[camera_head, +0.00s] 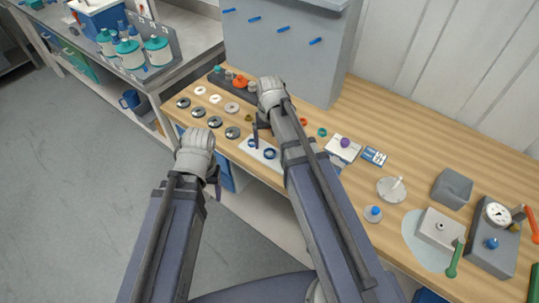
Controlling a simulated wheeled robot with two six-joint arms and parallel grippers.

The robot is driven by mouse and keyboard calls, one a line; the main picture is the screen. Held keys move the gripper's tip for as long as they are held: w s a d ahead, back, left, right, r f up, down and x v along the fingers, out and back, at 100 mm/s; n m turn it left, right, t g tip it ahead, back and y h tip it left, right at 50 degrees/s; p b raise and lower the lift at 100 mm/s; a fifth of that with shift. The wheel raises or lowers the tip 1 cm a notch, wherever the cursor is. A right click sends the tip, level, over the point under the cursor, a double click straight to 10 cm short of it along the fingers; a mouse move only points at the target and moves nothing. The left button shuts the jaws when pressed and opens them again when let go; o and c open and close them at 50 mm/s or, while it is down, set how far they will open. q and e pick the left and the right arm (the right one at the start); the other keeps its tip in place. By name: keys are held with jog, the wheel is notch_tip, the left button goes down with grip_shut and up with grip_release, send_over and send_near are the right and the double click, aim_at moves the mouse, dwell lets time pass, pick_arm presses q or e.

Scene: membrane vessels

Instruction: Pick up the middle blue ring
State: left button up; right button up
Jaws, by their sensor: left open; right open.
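A white plate (258,158) lies near the front edge of the wooden bench. Two blue rings show on it: one ring (252,142) at the left and another ring (270,153) to its right. My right forearm covers the area further right, so I cannot tell whether another ring lies there or which one is the middle ring. My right gripper (258,131) is open and empty, just above and behind the plate. My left gripper (214,182) is open and empty, in front of the bench edge, left of the plate.
Several dark discs (215,121) and white rings (215,99) lie left of the plate. A grey panel (290,55) stands behind. A white block with a purple knob (345,143) and a gauge device (497,214) are on the right. Open floor lies at the left.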

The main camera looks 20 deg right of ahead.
aim_at(270, 153)
jog(key=f+b, duration=0.4)
jog(key=f, duration=0.1)
jog(key=shift+w+d+b, duration=0.1)
jog(key=shift+w+b, duration=0.1)
jog(key=shift+b, duration=0.1)
jog(key=shift+r, duration=0.1)
jog(key=c, duration=1.4)
notch_tip(270, 153, up, 10)
jog(key=p, duration=1)
jog(key=shift+r+p, duration=0.2)
jog(key=shift+p, duration=0.1)
jog(key=shift+r+p, duration=1.8)
jog(key=shift+p, duration=0.05)
